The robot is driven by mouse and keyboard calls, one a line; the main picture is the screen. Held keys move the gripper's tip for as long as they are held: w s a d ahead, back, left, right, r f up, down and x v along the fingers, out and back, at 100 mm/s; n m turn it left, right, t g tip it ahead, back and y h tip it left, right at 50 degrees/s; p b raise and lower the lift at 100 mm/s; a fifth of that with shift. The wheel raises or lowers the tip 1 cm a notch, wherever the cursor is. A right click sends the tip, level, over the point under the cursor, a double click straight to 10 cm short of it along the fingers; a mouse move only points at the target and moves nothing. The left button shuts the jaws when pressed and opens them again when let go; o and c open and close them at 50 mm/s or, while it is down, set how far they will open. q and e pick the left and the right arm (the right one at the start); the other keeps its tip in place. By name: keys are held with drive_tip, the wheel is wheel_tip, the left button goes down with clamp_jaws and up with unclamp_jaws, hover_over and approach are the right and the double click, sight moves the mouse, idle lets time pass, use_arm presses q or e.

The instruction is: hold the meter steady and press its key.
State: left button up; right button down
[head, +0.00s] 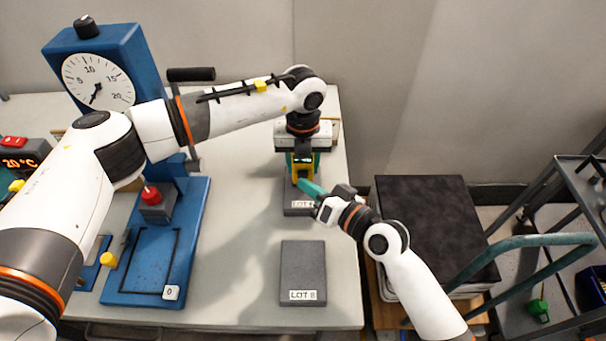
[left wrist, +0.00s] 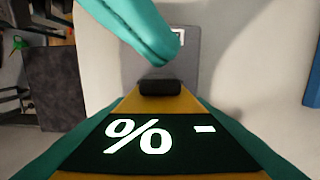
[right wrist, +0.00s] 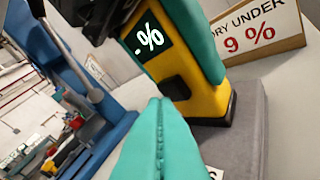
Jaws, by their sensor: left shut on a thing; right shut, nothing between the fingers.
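The black key (left wrist: 160,87) sits below the screen on the meter's face (right wrist: 200,100). My right gripper (head: 304,186) is shut and empty. Its teal fingertips (right wrist: 157,104) are close in front of the key (right wrist: 176,88), seemingly a little apart from it.
The slab under the meter (right wrist: 237,130) has a partly hidden LOT label. A second slab marked LOT B (head: 303,265) lies nearer. A "dry under 9 %" card (right wrist: 265,30) stands behind. A blue dial scale (head: 150,250) is at left. A dark stack (head: 435,225) stands right of the table.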

drive_tip(key=shift+w, duration=0.55)
idle(0.7)
drive_tip(key=shift+s, duration=1)
drive_tip(key=shift+s, duration=0.1)
drive_tip(key=shift+s, duration=2.4)
use_arm(q)
drive_tip(key=o, duration=1.2)
